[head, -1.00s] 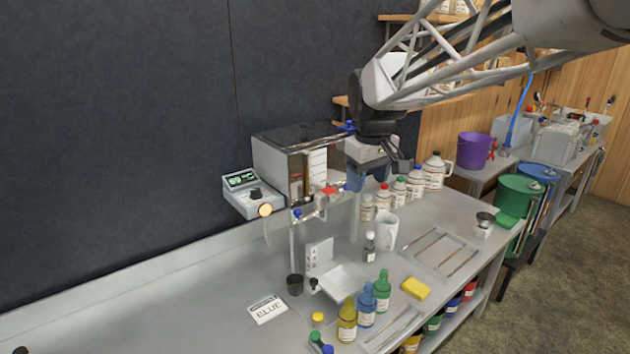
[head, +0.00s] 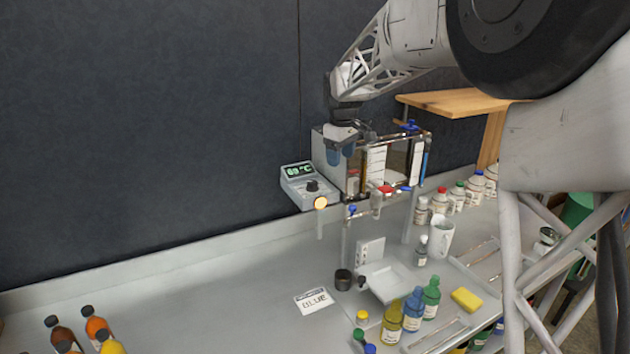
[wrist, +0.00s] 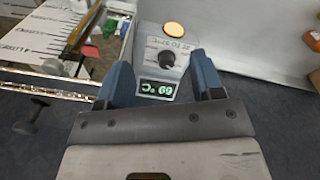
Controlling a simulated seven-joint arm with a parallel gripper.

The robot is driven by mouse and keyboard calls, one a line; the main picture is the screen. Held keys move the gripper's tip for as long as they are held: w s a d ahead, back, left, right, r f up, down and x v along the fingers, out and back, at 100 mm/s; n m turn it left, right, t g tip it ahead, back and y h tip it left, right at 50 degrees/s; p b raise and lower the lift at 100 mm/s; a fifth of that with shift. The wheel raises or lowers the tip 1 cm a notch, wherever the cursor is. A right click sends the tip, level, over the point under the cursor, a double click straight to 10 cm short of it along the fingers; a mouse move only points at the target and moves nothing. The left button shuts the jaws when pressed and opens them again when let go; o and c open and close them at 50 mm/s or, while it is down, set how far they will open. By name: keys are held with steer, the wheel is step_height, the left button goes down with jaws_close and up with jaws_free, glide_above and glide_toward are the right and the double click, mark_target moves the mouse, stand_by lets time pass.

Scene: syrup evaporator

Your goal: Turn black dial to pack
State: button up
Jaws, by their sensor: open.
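The black dial (head: 312,186) sits on a grey control box (head: 296,190) mounted at the wall side of the evaporator. In the wrist view the black dial (wrist: 168,61) appears between my fingers, seen upside down, with small markings around it that I cannot read. The box has a green display (head: 298,169) reading about 69 °C and a lit orange button (head: 320,203). My gripper (head: 341,157) is open and empty, up and to the right of the dial in the head view. Its blue fingers (wrist: 160,64) are apart, and it does not appear to touch the dial.
The glass-sided evaporator tank (head: 328,160) stands right beside the box, close to my gripper. The wall left of the box is clear.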

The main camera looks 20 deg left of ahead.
steer(key=n, duration=0.2)
glide_above(313, 182)
step_height(313, 182, down, 4)
steer(key=shift+s+a+f, duration=0.1)
steer(key=shift+a, duration=0.05)
steer(key=shift+f, duration=3.85)
steer(key=c, duration=0.9)
